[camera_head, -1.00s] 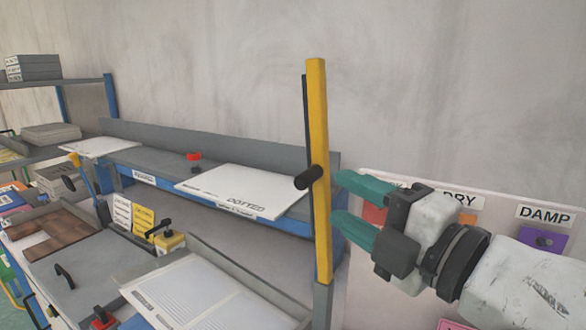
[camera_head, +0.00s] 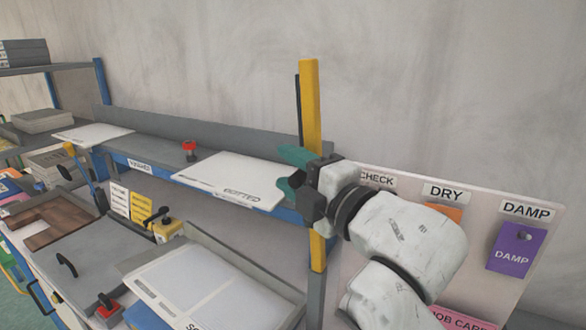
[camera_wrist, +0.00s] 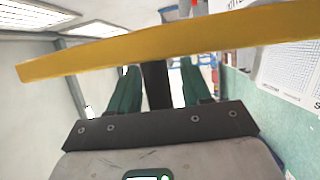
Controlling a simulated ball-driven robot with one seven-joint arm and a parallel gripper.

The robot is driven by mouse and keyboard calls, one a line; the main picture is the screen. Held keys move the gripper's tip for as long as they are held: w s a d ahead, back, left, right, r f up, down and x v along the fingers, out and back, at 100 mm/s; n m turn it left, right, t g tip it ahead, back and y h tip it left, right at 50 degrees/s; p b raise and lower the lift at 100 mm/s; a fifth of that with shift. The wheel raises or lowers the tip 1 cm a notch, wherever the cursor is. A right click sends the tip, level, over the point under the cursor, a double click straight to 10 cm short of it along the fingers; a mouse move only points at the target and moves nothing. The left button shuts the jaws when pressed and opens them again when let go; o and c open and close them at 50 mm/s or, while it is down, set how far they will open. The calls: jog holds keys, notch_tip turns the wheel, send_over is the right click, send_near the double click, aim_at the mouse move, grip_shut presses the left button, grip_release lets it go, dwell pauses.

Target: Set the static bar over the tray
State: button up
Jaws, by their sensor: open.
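The static bar appears to be the tall yellow bar (camera_head: 312,110), standing upright on a grey post at the bench's right end. It crosses the wrist view (camera_wrist: 180,48) beyond my fingers. My gripper (camera_head: 289,173) is open at the bar's mid height. In the wrist view its green fingers (camera_wrist: 160,82) lie either side of a black handle (camera_wrist: 157,88) joined to the bar; contact cannot be told. My gripper hides this handle in the head view. The grey-walled tray (camera_head: 252,264) with pale sheets lies below, left of the bar.
A shelf (camera_head: 160,160) with a white DOTTED board (camera_head: 225,175) and a red knob (camera_head: 189,149) runs left of the bar. A panel with CHECK, DRY and DAMP labels (camera_head: 527,210) stands at right. A yellow block with a black lever (camera_head: 163,228) sits behind the tray.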

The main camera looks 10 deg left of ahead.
jog(key=shift+c, duration=0.2)
grip_shut()
dwell(0.4)
